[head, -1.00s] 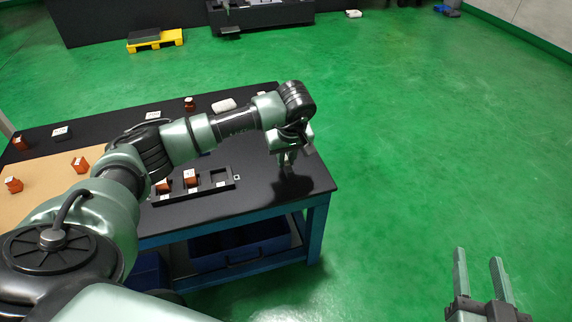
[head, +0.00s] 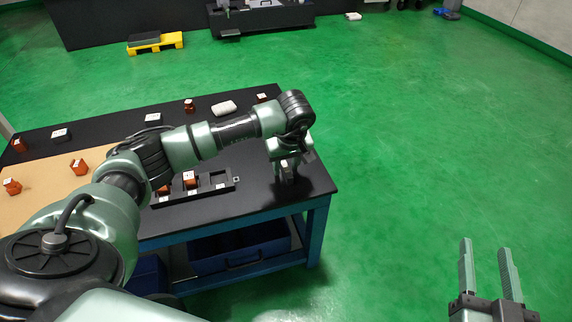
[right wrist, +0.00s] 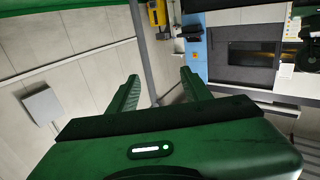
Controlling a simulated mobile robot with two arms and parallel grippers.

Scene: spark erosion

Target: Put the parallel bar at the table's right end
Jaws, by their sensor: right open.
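The black-topped table (head: 240,207) has its right end under my left gripper (head: 286,176). That gripper points down low over the tabletop, near the right corner. A small pale shape shows at its fingertips, but I cannot tell whether it is the parallel bar or the fingers. Whether the jaws are open or shut is also unclear. I cannot make out the parallel bar for certain elsewhere. My right gripper (head: 490,270) is open and empty over the floor, well right of the table; its two spread fingers also show in the right wrist view (right wrist: 160,90).
A black tray (head: 207,190) with orange blocks lies left of my left gripper. More orange blocks (head: 78,165), a white item (head: 224,107) and a brown mat (head: 50,185) are on the table. Blue bins (head: 240,250) sit below. The green floor at right is clear.

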